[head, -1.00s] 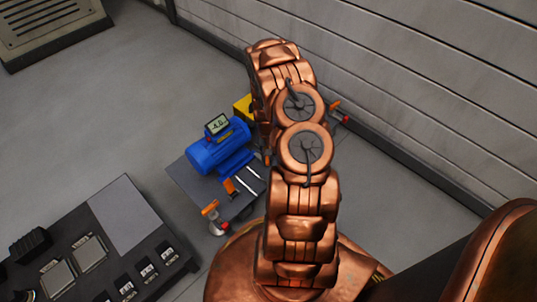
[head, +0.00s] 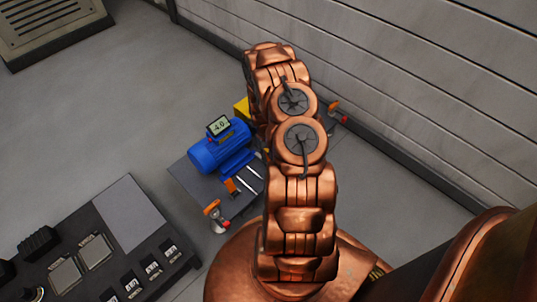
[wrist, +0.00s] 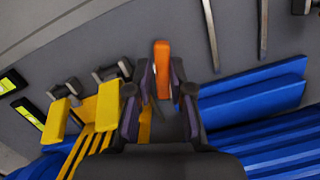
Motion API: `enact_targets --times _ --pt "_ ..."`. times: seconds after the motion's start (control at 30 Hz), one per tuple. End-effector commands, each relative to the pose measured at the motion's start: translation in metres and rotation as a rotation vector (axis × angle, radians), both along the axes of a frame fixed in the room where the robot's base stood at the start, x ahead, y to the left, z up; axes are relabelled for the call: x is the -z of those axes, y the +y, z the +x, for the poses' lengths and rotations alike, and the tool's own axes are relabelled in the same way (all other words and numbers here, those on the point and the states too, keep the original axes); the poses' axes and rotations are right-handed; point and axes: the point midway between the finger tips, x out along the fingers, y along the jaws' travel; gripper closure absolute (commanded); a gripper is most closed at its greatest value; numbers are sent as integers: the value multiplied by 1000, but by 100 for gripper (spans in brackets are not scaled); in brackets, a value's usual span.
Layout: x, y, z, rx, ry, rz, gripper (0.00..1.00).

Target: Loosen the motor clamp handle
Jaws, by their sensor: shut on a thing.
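The orange clamp handle (wrist: 162,55) stands between my fingertips in the wrist view. My gripper (wrist: 160,88) is shut on the handle's near part, and its far end sticks out past the fingers. The blue motor (head: 213,152) sits on a dark plate (head: 190,185) in the head view. Its blue body and foot (wrist: 255,90) fill the right of the wrist view. In the head view my own arm hides the gripper and the held handle.
A yellow finned part (wrist: 100,110) lies close left of my gripper. A small display (head: 219,126) stands on the motor. Other orange handles show at the plate's front corner (head: 212,208) and far right (head: 333,105). A ribbed wall (head: 420,90) runs along the right.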

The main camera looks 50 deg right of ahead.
Motion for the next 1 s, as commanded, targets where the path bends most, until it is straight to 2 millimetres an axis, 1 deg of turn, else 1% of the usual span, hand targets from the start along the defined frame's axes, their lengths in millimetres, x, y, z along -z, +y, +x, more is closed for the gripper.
enact_targets --times 0.03,0.27,0.6,0.87,0.9,1.0 --pt "1 -3 -4 3 4 0 100" --pt "-1 -3 -4 -12 4 0 100" --pt "-2 -4 -3 -230 3 0 100" --pt "-1 -5 -2 -245 -1 -4 100" --pt "-1 -5 -2 -245 -1 -4 76" --pt "-1 -4 -1 -246 -1 -4 66"
